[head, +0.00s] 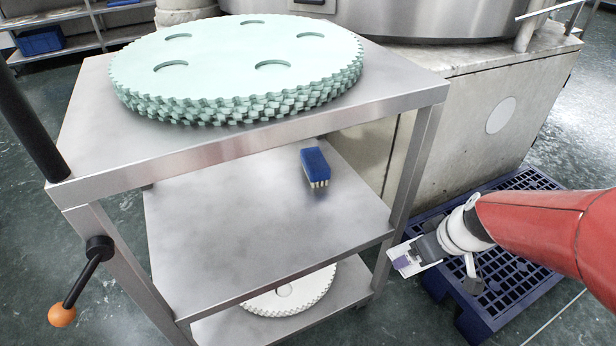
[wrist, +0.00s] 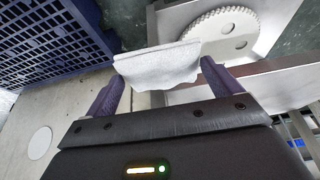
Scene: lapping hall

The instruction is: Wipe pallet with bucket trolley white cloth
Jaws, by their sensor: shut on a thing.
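My gripper (head: 404,257) is at the right of the steel trolley, above the near left part of the blue pallet (head: 519,283). In the wrist view my gripper (wrist: 158,72) is shut on a folded white cloth (wrist: 157,66), held between its two purple fingers. In the head view the cloth is hard to make out at the gripper's tip. The pallet has a grid top and also fills the upper left of the wrist view (wrist: 45,45). The cloth appears apart from the pallet. My red arm hides part of the pallet's right side. No bucket trolley is recognisable.
The steel trolley (head: 270,157) carries a stack of toothed mint discs (head: 235,52) on top, a blue brush (head: 315,167) on the middle shelf and a white toothed disc (head: 290,294) below. A stone-like machine base (head: 470,120) stands behind the pallet. Floor is clear at front right.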

